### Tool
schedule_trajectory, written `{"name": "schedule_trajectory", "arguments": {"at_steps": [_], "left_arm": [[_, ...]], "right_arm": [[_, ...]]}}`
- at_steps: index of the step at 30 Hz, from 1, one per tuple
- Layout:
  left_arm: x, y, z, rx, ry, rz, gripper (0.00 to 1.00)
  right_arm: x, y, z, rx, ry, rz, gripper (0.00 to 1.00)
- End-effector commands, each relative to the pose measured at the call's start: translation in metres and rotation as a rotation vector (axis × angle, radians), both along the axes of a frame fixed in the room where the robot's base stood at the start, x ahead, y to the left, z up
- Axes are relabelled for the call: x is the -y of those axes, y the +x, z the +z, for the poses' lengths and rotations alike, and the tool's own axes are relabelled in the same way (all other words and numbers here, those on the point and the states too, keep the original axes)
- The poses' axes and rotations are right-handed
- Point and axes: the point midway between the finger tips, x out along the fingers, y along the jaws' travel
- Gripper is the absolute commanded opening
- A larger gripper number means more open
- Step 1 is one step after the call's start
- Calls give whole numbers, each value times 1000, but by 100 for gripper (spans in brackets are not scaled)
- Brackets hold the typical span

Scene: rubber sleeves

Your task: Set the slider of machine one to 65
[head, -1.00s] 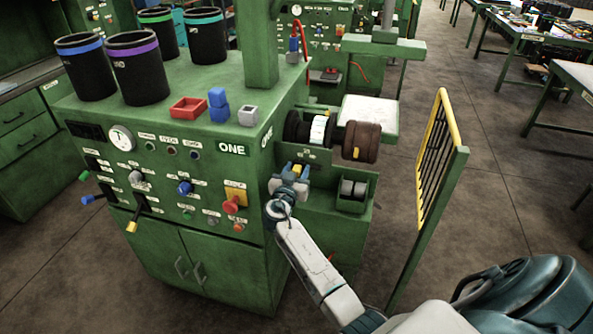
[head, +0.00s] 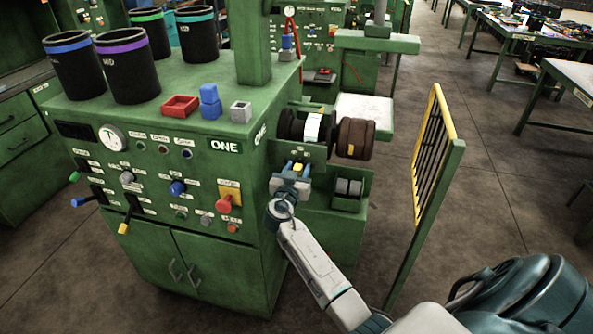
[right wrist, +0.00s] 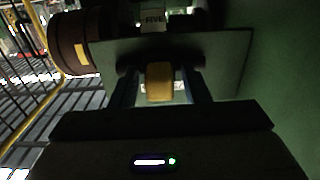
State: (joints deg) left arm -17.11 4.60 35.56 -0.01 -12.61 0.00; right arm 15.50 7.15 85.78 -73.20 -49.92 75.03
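Machine one (head: 190,245) is the green cabinet labelled ONE at the left of the head view. On its right side, below the rollers, is a small yellow slider knob (head: 298,167). It also shows in the right wrist view (right wrist: 159,82), in front of a flat green plate. My right gripper (head: 292,174) is at the knob. In the right wrist view its two dark fingers (right wrist: 162,90) stand on either side of the knob, with a narrow gap each side. Any slider scale is too small or hidden to read. My left gripper is not in view.
A black roller (head: 290,126) and a brown roller (head: 356,138) stick out above the gripper. A small green box (head: 347,203) sits just right of it. A yellow-edged guard (head: 434,150) stands further right. Open floor lies beyond it.

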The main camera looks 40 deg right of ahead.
Motion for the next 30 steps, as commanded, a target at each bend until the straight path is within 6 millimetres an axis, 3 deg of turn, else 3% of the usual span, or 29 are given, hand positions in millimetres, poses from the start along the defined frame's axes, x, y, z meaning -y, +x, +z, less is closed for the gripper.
{"name": "schedule_trajectory", "arguments": {"at_steps": [11,24,30], "left_arm": [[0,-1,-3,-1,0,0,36],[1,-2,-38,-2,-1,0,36],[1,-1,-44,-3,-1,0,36]], "right_arm": [[-4,-3,-2,2,1,1,45],[-65,-55,-4,3,5,0,45],[-80,-68,-2,2,1,1,45]]}}
